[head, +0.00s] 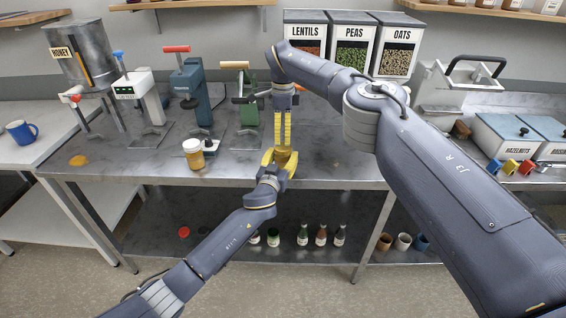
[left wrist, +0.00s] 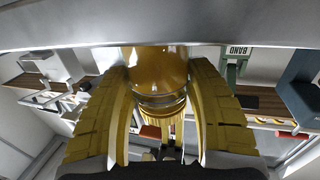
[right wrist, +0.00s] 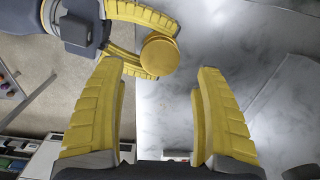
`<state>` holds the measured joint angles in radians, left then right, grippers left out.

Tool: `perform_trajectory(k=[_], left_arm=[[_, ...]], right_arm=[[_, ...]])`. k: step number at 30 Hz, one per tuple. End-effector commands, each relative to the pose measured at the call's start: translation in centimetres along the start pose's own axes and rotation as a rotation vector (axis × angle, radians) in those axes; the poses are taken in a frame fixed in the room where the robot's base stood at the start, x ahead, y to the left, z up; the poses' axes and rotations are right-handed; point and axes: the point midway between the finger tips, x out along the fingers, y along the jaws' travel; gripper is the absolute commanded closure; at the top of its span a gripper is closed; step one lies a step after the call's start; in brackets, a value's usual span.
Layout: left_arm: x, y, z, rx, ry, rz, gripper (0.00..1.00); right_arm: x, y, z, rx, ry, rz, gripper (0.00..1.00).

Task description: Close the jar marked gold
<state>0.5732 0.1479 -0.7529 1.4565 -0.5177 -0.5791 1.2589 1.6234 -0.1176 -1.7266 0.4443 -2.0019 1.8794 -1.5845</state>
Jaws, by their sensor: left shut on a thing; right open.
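A second jar (head: 193,154), with a pale top and amber contents, stands on the bench.
The steel bench (head: 330,172) is clear right of the second jar. A honey tank (head: 80,55), several presses (head: 192,90) and labelled bins (head: 355,45) line the back. A flat orange disc or spot (head: 78,160) lies at left. Bottles (head: 303,235) stand on the lower shelf.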

Motion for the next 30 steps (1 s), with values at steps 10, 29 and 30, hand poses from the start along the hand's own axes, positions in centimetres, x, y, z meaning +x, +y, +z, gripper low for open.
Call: perform_trajectory(k=[10, 29, 30], left_arm=[[0.0, 0.0, 0.0, 0.0, 0.0, -0.001, 1.0], [0.0, 0.0, 0.0, 0.0, 0.0, -0.001, 1.0], [0.0, 0.0, 0.0, 0.0, 0.0, -0.001, 1.0]], right_arm=[[4.3, 0.1, 0.0, 0.001, 0.0, 0.002, 0.3], [5.8, 0.0, 0.0, 0.001, 0.0, 0.001, 0.3], [5.8, 0.0, 0.0, 0.001, 0.0, 0.001, 0.34]])
